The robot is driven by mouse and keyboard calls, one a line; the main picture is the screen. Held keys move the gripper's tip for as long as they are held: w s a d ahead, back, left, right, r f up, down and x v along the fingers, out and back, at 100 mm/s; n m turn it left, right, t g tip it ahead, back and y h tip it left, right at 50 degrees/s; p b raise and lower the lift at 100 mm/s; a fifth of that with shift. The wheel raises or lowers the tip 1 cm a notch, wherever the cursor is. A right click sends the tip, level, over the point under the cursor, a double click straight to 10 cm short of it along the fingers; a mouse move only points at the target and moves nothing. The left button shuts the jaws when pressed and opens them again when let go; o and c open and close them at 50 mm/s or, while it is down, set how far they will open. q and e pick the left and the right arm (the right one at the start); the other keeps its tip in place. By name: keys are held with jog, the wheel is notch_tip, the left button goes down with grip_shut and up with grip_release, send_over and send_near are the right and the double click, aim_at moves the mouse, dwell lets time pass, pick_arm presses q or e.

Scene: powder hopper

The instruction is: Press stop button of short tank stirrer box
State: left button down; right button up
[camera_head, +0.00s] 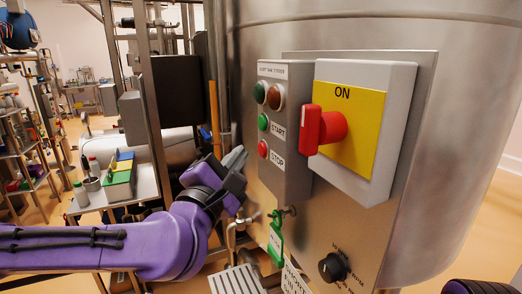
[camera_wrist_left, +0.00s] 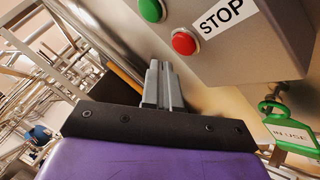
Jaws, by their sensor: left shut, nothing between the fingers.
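The grey short tank stirrer box (camera_head: 285,185) is mounted on a panel on the tank. Its red stop button (camera_head: 263,149) sits below the green start button (camera_head: 263,122), beside the STOP label. The stop button also shows in the left wrist view (camera_wrist_left: 185,42), to the upper right of the fingertips. My left gripper (camera_head: 238,156) is shut and empty, just left of the box and close to the height of the stop button. In the left wrist view its closed fingers (camera_wrist_left: 158,70) appear apart from the button. My right gripper is not in view.
A large red switch (camera_head: 330,128) on a yellow ON plate (camera_head: 362,112) stands right of the box. A green tag (camera_head: 275,240) hangs below it, and a black knob (camera_head: 331,267) is lower right. A side table (camera_head: 146,184) with containers stands at left.

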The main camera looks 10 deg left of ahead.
pick_arm(q)
jog(key=s+a, duration=0.2)
jog(key=a, duration=0.1)
jog(key=shift+s+a, duration=0.1)
jog(key=shift+s, duration=0.05)
dwell(0.6)
jog(key=w+d+f+m+g, duration=0.1)
jog(key=d+f+m+g, duration=0.15)
jog(key=f, duration=0.75)
jog(key=w+d+f+m+g, duration=0.1)
jog(key=f+m+g, duration=0.15)
jog(key=f, duration=0.75)
jog(key=s+f+m+g+y+b, duration=0.1)
jog(key=s+f+m+g, duration=0.15)
jog(key=f, duration=0.85)
jog(key=s+f+m+g+y+b, duration=0.1)
jog(key=s+f+g, duration=0.25)
jog(key=f, duration=0.75)
jog(key=s+a+f+m+g+y+b, duration=0.1)
jog(key=s+a+f+m+g+y, duration=0.1)
jog(key=s+a+f, duration=0.7)
jog(key=s+a+f+m+g+y+b, duration=0.1)
jog(key=s+a+f+m+g+y, duration=0.2)
jog(key=s+a+f, duration=0.6)
jog(key=s+f+m+g, duration=0.1)
jog(key=s+f, duration=0.2)
jog(key=s, duration=0.2)
jog(key=shift+s+f+m+y, duration=0.25)
jog(key=shift+m+y, duration=0.05)
jog(key=shift+m, duration=0.05)
